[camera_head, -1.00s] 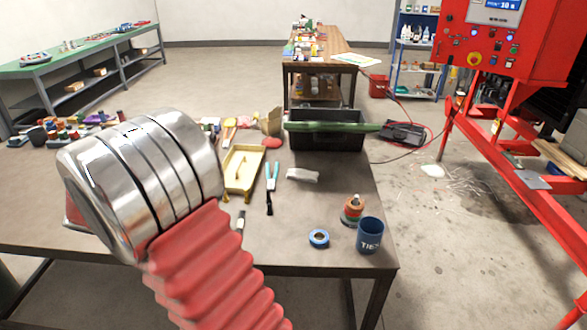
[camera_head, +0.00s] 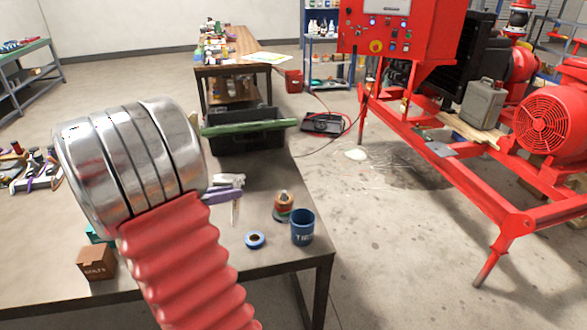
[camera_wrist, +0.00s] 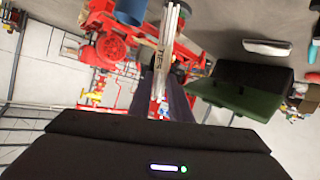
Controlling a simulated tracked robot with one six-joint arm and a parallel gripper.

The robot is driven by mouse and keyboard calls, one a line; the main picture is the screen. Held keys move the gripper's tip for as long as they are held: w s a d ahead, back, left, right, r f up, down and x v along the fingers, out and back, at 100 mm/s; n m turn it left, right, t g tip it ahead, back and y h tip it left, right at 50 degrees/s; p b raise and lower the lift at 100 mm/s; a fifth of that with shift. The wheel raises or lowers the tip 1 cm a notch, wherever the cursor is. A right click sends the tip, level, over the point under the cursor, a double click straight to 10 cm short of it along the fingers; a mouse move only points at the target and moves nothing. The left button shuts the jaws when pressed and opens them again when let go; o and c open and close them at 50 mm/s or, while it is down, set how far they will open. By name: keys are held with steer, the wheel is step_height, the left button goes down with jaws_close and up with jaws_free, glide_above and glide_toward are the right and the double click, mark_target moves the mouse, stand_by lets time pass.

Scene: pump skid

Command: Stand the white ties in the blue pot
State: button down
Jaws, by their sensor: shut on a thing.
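My gripper (camera_wrist: 160,100) is shut on a thin bundle of white ties (camera_wrist: 168,45), which sticks out beyond the fingers in the wrist view. In the head view, the gripper (camera_head: 221,195) shows partly past my arm, with the ties (camera_head: 236,212) pointing down. The blue pot (camera_head: 303,229), lettered on its side, stands upright on the table's right front corner. The ties are left of the pot in that view and apart from it. The pot also shows, cut off, at the top of the wrist view (camera_wrist: 130,10).
A black crate (camera_head: 240,140) with a green bar stands behind. A brown box (camera_head: 96,262) is at the left. My arm hides much of the table.

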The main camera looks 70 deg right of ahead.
steer(key=s+d+r+m+g, duration=0.2)
steer(key=s+d+r+g, duration=0.1)
steer(key=s, duration=0.5)
steer(key=s+d+r+m+g, duration=0.2)
steer(key=s+d+r+m, duration=0.1)
steer(key=s, duration=0.5)
steer(key=shift+s+d+g+h, duration=0.15)
steer(key=shift+d+g+h, duration=0.2)
steer(key=shift+d, duration=0.4)
steer(key=shift+f, duration=0.15)
step_height(320, 180, down, 13)
stand_by(0.6)
steer(key=c, duration=1.6)
jaws_free()
steer(key=shift+o, duration=0.2)
